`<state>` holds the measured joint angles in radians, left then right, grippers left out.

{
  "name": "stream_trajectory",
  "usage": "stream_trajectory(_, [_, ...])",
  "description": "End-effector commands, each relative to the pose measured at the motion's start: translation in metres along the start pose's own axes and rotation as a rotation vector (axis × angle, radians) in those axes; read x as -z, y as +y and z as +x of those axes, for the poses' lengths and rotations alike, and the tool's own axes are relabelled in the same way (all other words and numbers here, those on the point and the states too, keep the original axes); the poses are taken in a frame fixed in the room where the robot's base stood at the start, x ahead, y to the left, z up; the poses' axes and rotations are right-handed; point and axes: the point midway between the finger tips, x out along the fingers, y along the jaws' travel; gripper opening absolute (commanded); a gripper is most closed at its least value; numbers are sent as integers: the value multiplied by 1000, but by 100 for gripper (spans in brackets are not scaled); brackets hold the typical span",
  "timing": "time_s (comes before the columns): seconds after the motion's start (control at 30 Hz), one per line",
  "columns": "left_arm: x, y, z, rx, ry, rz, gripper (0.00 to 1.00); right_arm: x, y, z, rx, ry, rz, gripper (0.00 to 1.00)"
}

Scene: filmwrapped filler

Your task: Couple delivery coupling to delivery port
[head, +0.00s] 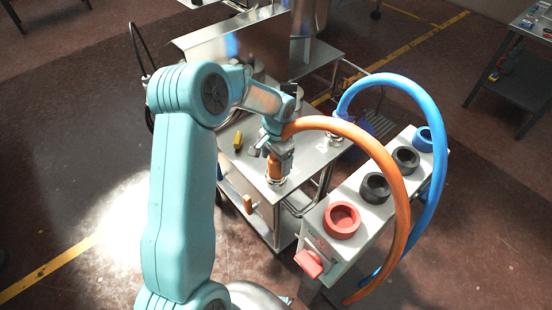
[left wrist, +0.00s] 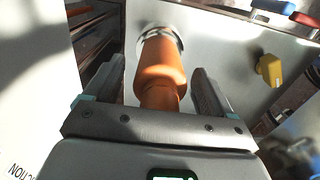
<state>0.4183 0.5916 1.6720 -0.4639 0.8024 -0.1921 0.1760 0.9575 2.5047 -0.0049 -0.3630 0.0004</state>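The orange coupling (head: 274,167) stands upright at the end of the orange hose (head: 372,146), over a silver ring fitting (head: 275,181) on the steel table. In the left wrist view the orange coupling (left wrist: 160,68) meets the silver ring (left wrist: 157,33), which seems to be the delivery port; I cannot tell whether it is locked. My left gripper (head: 277,148) is around the coupling's upper part. In the left wrist view the left gripper (left wrist: 156,85) has a finger on each side, with visible gaps to the coupling. My right gripper is out of view.
A blue hose (head: 438,160) arches from another fitting at the table's back right. A grey box (head: 372,208) with red, black and blue round sockets stands right of the table. A yellow handle (head: 238,141) sits left of the coupling. A steel hopper (head: 235,45) stands behind.

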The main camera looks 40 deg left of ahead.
Motion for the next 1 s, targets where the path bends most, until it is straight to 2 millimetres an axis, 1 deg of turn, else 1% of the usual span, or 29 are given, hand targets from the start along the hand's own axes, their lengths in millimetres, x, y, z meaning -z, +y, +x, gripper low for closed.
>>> stream_trajectory(0.13, [0,0,-3,0,0,0,84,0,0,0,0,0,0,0])
stream_trajectory(0.23, [1,0,-16,1,2,-1,84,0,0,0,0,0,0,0])
stream_trajectory(0.37, [1,-1,-46,3,6,-1,84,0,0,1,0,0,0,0])
stream_trajectory(0.5, [1,0,-85,3,7,-1,84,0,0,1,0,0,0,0])
stream_trajectory(0.6, [1,0,-111,2,6,0,84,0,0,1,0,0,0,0])
stream_trajectory(0.7, [1,0,-132,2,4,0,84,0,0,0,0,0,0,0])
stream_trajectory(0.83, [1,0,-152,1,2,0,84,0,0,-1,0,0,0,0])
stream_trajectory(1.0, [0,0,-163,-1,0,0,84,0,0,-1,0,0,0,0])
